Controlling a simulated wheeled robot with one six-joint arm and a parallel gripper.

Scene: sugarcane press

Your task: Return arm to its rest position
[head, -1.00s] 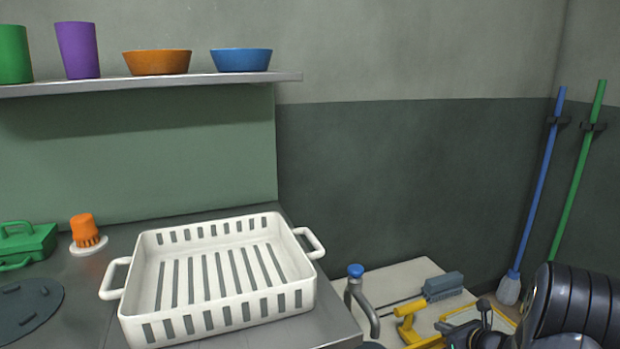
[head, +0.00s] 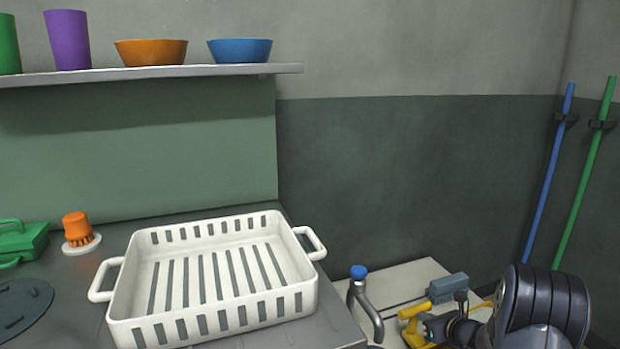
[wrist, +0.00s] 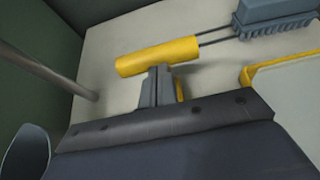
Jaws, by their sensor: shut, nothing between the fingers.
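My gripper (head: 430,325) is low at the right of the head view, over the pale counter beside the sink tap. In the wrist view my gripper (wrist: 158,84) shows as narrow grey fingers, shut and empty. The fingertips appear just beside the yellow handle of a brush (wrist: 157,56); I cannot tell whether they touch it. My dark arm hides part of the counter in the head view. The brush's grey head (head: 447,287) lies beyond the gripper.
A white slotted basket (head: 215,325) stands on the grey counter at the left. A blue-topped tap (head: 358,272) rises between basket and gripper. A yellow-rimmed board or tray (wrist: 290,85) lies near the brush. Blue (head: 549,180) and green (head: 587,170) poles stand right.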

